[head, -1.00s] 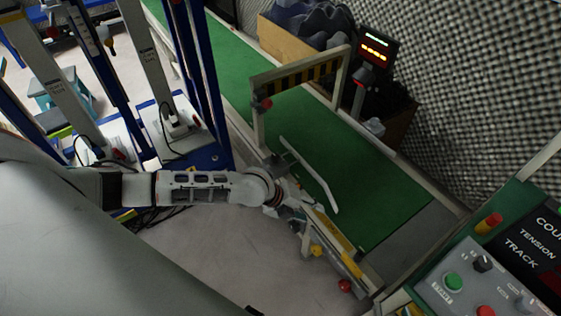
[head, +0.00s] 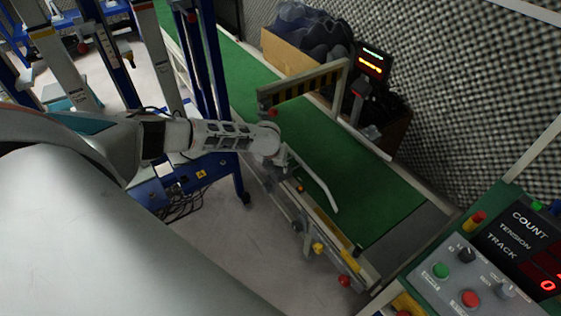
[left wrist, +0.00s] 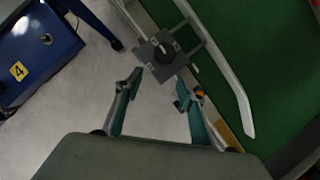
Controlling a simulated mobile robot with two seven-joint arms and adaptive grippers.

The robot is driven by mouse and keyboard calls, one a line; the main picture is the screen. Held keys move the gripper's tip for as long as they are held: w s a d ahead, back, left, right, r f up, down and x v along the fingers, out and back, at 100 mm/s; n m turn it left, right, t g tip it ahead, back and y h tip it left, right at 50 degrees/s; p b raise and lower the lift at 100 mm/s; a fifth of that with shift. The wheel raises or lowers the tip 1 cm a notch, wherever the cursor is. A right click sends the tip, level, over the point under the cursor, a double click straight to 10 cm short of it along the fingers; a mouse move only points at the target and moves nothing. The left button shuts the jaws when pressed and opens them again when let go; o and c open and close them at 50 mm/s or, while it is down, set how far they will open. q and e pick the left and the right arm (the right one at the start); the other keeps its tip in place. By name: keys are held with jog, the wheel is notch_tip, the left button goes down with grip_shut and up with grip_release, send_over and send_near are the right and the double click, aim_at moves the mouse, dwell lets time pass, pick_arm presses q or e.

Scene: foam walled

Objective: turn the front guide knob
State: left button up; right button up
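The dark guide knob (left wrist: 163,52) sits on a grey plate at the belt's near edge in the left wrist view. The pale guide rail (head: 318,182) is beside it over the green belt; it also shows in the left wrist view (left wrist: 232,88). My left gripper (left wrist: 158,82) is open and empty, its two fingers apart. In the left wrist view the knob appears just beyond the fingertips, apart from them. In the head view the knob is not clear, being close to my left wrist. My right gripper is not in view.
The green conveyor belt (head: 375,215) runs diagonally, with a striped gantry (head: 305,88) across it. A control panel (head: 470,275) stands at right. Blue-framed posts (head: 215,90) stand close by my left arm.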

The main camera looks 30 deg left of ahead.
pick_arm(q)
jog(key=w, duration=0.2)
jog(key=w+a+b, duration=0.1)
jog(key=shift+w+a+f, duration=0.1)
jog(key=shift+w+f, duration=0.1)
jog(key=shift+w, duration=0.2)
jog(key=shift+w+a+f, duration=0.1)
jog(key=shift+w+f, duration=0.1)
jog(key=shift+f, duration=0.15)
jog(key=c, duration=1.1)
